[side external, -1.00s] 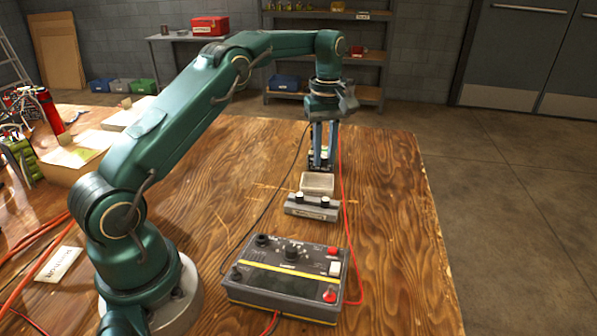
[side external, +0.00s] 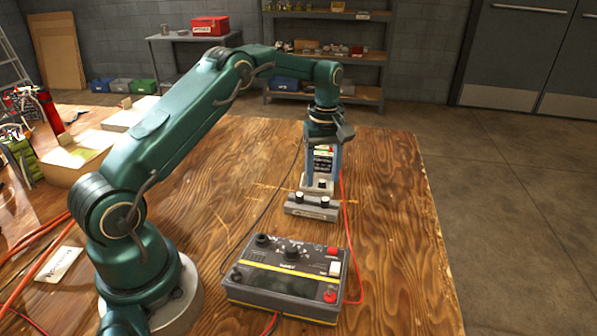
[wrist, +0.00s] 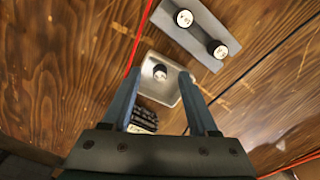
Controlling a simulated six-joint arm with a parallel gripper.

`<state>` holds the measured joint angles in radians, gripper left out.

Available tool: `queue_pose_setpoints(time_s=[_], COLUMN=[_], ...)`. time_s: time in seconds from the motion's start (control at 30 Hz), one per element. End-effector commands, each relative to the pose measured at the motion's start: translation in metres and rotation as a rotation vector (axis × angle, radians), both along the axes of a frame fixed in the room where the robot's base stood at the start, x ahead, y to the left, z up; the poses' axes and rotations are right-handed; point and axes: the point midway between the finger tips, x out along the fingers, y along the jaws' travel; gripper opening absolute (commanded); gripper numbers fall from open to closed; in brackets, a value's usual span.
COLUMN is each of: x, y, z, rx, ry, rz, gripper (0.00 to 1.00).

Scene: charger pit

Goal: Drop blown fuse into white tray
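The white tray (side external: 311,190) sits behind the grey two-fuse block in the side view. In the wrist view the tray (wrist: 172,94) shows between my fingers. In the side view my gripper (side external: 321,176) is low at the tray.
A grey block (side external: 311,208) with two upright fuses stands in front of the tray. A dark rack (side external: 323,158) stands just behind it. A meter box (side external: 288,280) is nearer the camera. A red cable (side external: 345,220) runs along the right. The wood at right is clear.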

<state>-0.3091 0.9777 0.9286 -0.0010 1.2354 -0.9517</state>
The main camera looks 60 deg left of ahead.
Motion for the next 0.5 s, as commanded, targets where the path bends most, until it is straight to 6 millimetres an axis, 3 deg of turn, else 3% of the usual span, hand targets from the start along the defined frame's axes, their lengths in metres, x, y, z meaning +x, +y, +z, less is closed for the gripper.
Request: queue_pose_setpoints(time_s=[0.27, 0.5], x=[0.0, 0.001], y=[0.0, 0.0], z=[0.002, 0.03], rx=[0.001, 0.002], ry=[-0.001, -0.006], rz=[0.0, 0.0], gripper=[0.59, 0.59])
